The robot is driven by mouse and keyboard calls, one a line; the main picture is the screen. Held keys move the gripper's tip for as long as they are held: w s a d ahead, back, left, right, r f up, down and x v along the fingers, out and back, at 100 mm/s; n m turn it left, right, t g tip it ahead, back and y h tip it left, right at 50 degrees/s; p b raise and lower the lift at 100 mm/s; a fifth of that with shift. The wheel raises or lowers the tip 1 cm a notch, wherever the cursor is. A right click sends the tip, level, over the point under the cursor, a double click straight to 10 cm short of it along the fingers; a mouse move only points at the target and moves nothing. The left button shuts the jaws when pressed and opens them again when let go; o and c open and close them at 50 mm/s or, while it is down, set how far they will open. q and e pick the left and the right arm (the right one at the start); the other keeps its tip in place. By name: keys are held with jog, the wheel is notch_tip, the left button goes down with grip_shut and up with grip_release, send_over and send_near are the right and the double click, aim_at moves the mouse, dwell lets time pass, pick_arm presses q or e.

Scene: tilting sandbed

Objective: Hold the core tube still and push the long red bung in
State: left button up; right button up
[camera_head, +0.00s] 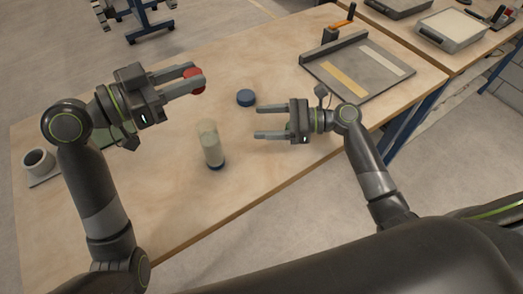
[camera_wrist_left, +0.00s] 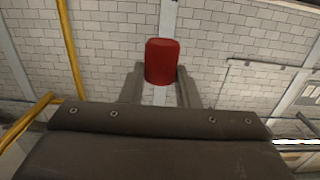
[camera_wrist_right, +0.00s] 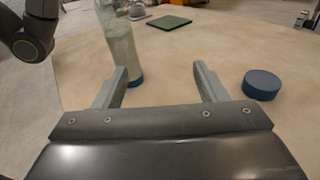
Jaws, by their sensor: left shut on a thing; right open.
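The core tube (camera_head: 210,145) is a pale translucent cylinder standing upright on the wooden table, with a dark blue base. It also shows in the right wrist view (camera_wrist_right: 119,48), beyond the left finger. The long red bung (camera_wrist_left: 162,61) is held between the fingertips of my left gripper (camera_head: 190,79), which is shut on it. The bung also shows in the head view (camera_head: 196,82), above the table and apart from the tube. My right gripper (camera_head: 258,122) is open and empty, to the right of the tube, its fingers pointing towards it without touching.
A blue round cap (camera_head: 246,97) lies on the table (camera_head: 160,215) behind my right gripper. A grey tray (camera_head: 358,70) with two strips is at the back right. The table's front is clear.

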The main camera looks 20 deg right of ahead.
jog(key=t+y, duration=0.1)
send_near(212, 150)
jog(key=f, duration=0.1)
jog(key=w+d+f, duration=0.1)
jog(key=f, duration=0.1)
jog(key=shift+w+d, duration=0.3)
jog(key=shift+w, duration=0.05)
jog(key=x, duration=1.2)
jog(key=shift+d, duration=0.1)
jog(key=c, duration=1.3)
